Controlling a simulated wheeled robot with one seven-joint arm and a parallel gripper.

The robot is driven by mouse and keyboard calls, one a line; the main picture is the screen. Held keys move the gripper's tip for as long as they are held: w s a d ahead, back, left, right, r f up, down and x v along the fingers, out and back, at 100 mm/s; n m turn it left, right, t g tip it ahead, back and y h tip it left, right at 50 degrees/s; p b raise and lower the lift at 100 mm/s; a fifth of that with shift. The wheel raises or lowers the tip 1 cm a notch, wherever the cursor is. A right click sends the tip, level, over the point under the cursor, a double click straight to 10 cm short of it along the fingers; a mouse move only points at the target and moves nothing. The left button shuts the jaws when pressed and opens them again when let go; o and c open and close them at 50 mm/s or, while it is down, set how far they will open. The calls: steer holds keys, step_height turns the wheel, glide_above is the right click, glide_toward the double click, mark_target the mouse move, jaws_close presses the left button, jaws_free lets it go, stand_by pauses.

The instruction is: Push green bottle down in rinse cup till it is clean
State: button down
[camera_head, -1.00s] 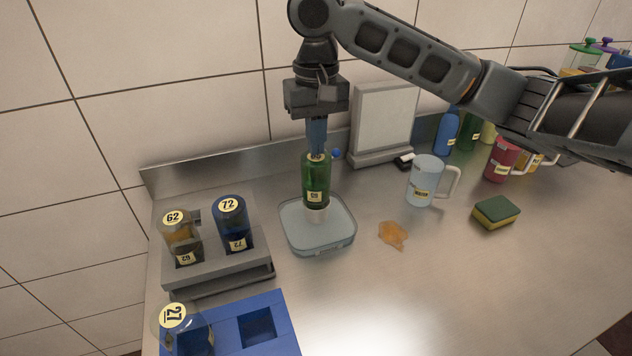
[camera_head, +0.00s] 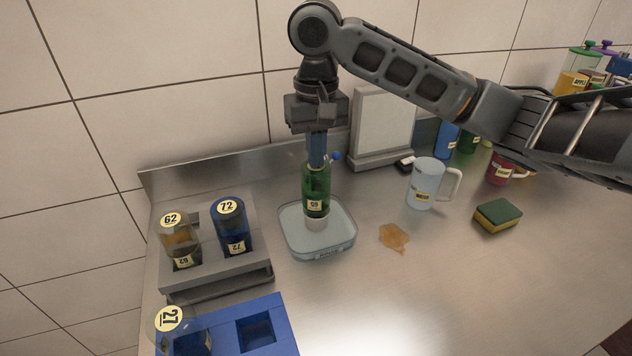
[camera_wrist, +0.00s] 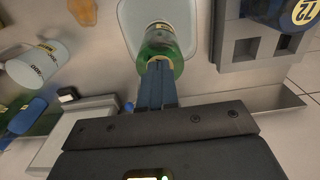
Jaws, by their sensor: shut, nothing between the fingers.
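The green bottle (camera_head: 316,186) stands upright, with a label on its side, over a pale translucent square dish (camera_head: 293,238). A whitish collar-like part (camera_head: 316,223) sits under the bottle, inside the dish. I cannot tell whether this part is the rinse cup or belongs to the bottle. My gripper (camera_head: 317,163) points straight down, shut and empty, its blue fingertips at the bottle's top. In the wrist view the fingertips (camera_wrist: 157,66) meet the green bottle's top (camera_wrist: 161,48), with the dish (camera_wrist: 126,18) around it. The fingers hide part of the top.
At left, a grey rack (camera_head: 215,277) holds bottles 62 (camera_head: 180,243) and 72 (camera_head: 231,232). A blue tray (camera_head: 281,323) with bottle 27 is in front. At right are a light-blue mug (camera_head: 421,187), an orange spill (camera_head: 394,237) and a sponge (camera_head: 497,216). A white panel (camera_head: 382,122) stands behind.

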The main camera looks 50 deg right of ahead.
steer(key=shift+r+p, duration=1.2)
steer(key=shift+r, duration=1.3)
step_height(320, 180, up, 5)
stand_by(0.5)
